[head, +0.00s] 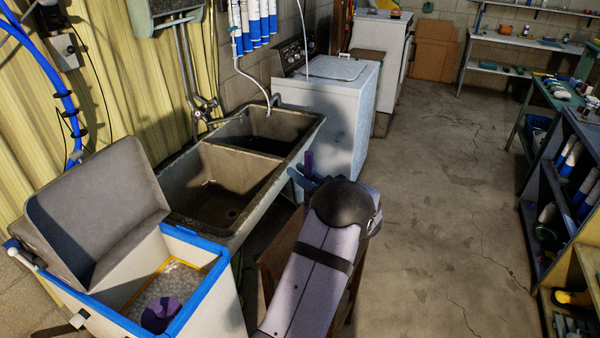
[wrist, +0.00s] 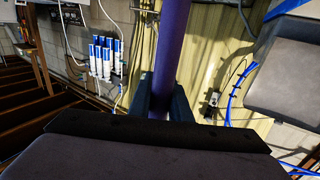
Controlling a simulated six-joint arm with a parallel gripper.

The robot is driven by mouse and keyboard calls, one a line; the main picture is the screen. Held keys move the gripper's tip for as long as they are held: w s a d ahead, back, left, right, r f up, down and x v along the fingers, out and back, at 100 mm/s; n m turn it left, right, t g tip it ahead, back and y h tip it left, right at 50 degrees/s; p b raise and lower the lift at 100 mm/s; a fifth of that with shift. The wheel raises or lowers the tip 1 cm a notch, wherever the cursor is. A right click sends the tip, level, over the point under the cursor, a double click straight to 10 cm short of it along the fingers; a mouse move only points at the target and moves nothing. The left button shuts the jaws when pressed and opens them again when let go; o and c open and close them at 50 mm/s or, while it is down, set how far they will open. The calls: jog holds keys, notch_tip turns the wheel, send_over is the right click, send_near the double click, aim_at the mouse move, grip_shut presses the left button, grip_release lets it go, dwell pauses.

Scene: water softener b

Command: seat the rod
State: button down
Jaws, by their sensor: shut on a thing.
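My gripper (head: 304,182) is shut on a purple rod (head: 309,162), held in the air in front of the sink. In the wrist view the rod (wrist: 172,45) stands upright between the two dark blue fingers (wrist: 162,108). The rod's lower part is hidden by my gripper. The water softener (head: 222,303) is a white box with a blue rim at the lower left. Its grey lid (head: 100,205) is open. Pale pellets (head: 178,279) fill the inside, and a dark purple round part (head: 161,314) sits among them. The rod is apart from the box, to its right and farther back.
A double stone sink (head: 225,187) stands between the softener and a white washing machine (head: 335,105). A wooden stool or table (head: 279,255) is below my arm. Blue pipes (head: 50,75) run along the left wall. Shelves (head: 560,200) line the right side; the middle floor is clear.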

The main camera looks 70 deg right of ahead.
jog(key=shift+f+b, duration=1.15)
jog(key=shift+f, duration=0.6)
jog(key=c, duration=1.6)
grip_release()
jog(key=shift+o, duration=0.2)
jog(key=b+v, duration=0.2)
jog(key=v, duration=0.5)
jog(key=shift+s+b, duration=0.15)
jog(key=shift+b, duration=0.25)
jog(key=shift+a, duration=0.1)
